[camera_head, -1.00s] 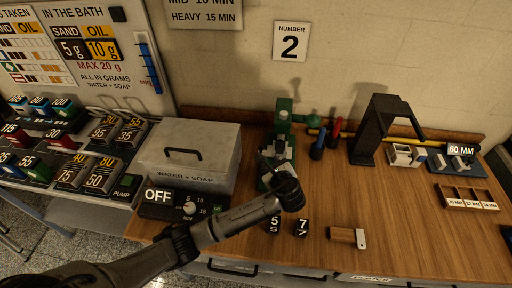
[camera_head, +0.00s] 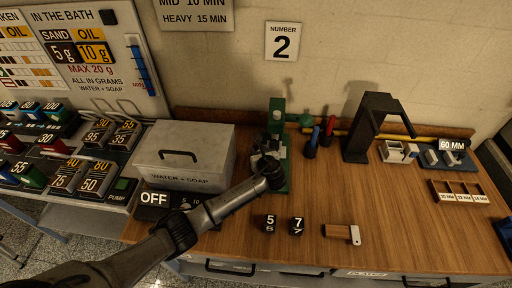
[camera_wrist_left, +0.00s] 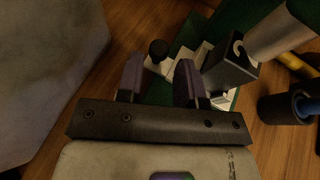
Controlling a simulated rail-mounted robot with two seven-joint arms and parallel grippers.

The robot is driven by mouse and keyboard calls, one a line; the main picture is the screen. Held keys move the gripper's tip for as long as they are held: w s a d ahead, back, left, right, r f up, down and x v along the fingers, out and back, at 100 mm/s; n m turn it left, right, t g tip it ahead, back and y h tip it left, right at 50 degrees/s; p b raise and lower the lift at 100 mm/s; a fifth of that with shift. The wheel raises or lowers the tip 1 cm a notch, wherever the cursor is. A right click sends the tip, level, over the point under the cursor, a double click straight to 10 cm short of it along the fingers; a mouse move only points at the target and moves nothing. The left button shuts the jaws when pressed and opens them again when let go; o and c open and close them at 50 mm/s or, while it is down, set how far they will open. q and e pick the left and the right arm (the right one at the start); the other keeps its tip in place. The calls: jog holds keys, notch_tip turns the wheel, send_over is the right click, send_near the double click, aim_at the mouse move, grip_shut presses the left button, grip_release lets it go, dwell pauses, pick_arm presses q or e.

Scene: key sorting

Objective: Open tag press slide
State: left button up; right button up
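The green tag press (camera_head: 277,122) stands on the wooden bench near the back wall. Its white slide (camera_wrist_left: 203,52) and a black round knob (camera_wrist_left: 158,48) show in the left wrist view, over the green base. My left gripper (camera_wrist_left: 160,72) is open, with its two purple-grey fingers apart and the knob seen in the gap between them, near the fingertips. I cannot tell whether either finger touches it. In the head view my left gripper (camera_head: 265,160) is at the front of the press and hides part of its base. My right gripper is not in view.
A grey lidded box (camera_head: 185,152) stands close left of the press. Blue and red handled tools (camera_head: 312,142) and a black stand (camera_head: 368,125) are to the right. Black number blocks (camera_head: 270,223) and a wooden-handled tag (camera_head: 341,233) lie in front.

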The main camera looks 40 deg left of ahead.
aim_at(256, 147)
pick_arm(q)
jog(key=shift+x, duration=2.05)
jog(key=shift+c, duration=0.5)
grip_shut()
jog(key=shift+d, duration=0.1)
